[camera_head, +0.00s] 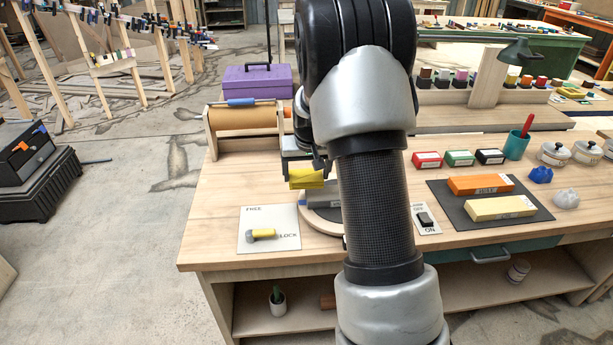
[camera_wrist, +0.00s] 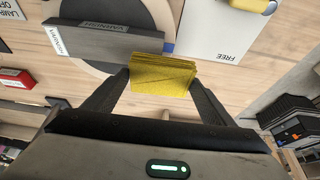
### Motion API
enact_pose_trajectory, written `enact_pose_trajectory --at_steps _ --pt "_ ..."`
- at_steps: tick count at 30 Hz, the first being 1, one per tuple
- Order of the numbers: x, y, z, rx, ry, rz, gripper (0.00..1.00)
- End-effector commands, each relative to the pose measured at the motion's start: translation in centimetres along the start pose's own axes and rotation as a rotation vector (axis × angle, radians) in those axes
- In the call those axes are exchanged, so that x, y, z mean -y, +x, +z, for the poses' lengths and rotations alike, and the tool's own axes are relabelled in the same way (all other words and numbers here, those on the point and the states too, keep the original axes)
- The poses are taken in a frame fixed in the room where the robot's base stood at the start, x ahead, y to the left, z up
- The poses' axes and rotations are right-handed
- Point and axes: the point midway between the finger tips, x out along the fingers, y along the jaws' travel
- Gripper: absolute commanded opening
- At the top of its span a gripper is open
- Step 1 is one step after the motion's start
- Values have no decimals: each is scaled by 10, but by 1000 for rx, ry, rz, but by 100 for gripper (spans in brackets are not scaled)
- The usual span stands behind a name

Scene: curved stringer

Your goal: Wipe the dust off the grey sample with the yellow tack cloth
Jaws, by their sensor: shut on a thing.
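My gripper (camera_head: 305,168) is shut on the yellow tack cloth (camera_head: 307,179), a folded pad. The wrist view shows the cloth (camera_wrist: 163,76) between both fingertips (camera_wrist: 162,84). The grey sample (camera_wrist: 90,42), a long block with white labels, one reading VARNISH, lies on a dark round disc (camera_wrist: 145,12). The cloth overlaps the sample's right end in the wrist view; I cannot tell whether they touch. In the head view my arm hides much of the sample (camera_head: 322,198). Dust on it is too fine to make out.
A FREE/LOCK plate (camera_head: 255,218) with a yellow-handled lever (camera_head: 262,233) is left of the disc. A brown roller (camera_head: 243,116) stands behind. A switch (camera_head: 425,219), small boxes (camera_head: 460,157) and a dark mat (camera_head: 450,208) with orange and yellow blocks are to the right.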

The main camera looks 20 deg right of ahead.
Motion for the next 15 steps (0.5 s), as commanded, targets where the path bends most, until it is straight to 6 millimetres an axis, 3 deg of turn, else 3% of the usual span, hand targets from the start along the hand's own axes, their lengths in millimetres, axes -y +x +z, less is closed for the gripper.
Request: enact_pose_trajectory --at_steps 9,15 --pt "0 -29 -13 -2 -1 0 60" --pt "0 -34 -15 -1 -1 0 60"
